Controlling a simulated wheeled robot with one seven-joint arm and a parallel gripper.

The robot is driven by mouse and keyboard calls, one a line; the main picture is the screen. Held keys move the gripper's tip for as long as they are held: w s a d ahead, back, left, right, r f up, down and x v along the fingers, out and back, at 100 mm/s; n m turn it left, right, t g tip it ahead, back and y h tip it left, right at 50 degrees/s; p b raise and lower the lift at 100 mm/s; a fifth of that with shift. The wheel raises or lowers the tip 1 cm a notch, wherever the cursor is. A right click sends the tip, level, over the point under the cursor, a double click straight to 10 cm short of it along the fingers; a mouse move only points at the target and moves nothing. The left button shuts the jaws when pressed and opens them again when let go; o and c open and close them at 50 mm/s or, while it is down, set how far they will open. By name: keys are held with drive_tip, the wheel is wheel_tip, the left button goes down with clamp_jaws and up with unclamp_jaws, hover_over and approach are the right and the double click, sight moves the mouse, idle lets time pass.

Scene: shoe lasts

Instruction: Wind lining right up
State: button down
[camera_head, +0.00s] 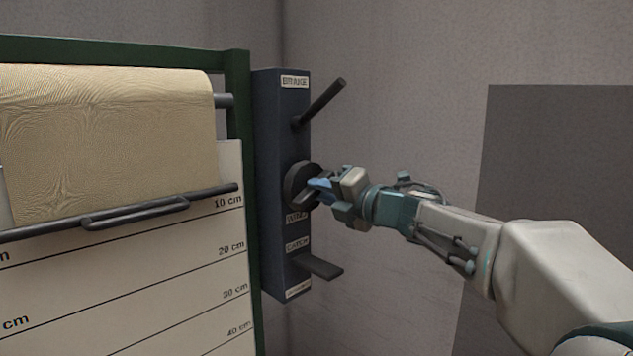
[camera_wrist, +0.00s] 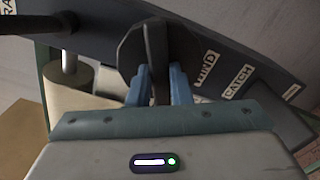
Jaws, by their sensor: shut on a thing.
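The tan lining (camera_head: 110,135) hangs from a roller at the top of the green frame. Its lower edge carries a dark bar with a handle (camera_head: 135,212), a little above the 10 cm line at its right end. A round dark knob labelled WIND (camera_head: 300,182) sits on the blue control box (camera_head: 270,150). My gripper (camera_head: 322,188) is shut on the knob's raised grip. In the wrist view the blue fingers stand on both sides of the grip (camera_wrist: 156,50). The fingertips partly hide the knob in the head view.
A dark lever (camera_head: 322,101) sticks out above the knob, near the box's upper label. A flat CATCH lever (camera_head: 322,266) sticks out below it. A white board (camera_head: 150,290) with centimetre lines stands behind the lining. The wall right of the box is bare.

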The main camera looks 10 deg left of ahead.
idle(0.3)
drive_tip(key=shift+a+m+p, duration=0.1)
drive_tip(key=shift+m+p, duration=1.6)
drive_tip(key=shift+r+m+p, duration=0.15)
drive_tip(key=shift+m+p, duration=0.55)
drive_tip(key=shift+p, duration=0.25)
drive_tip(key=c, duration=1.2)
unclamp_jaws()
drive_tip(key=shift+f, duration=0.25)
drive_tip(key=shift+c, duration=0.2)
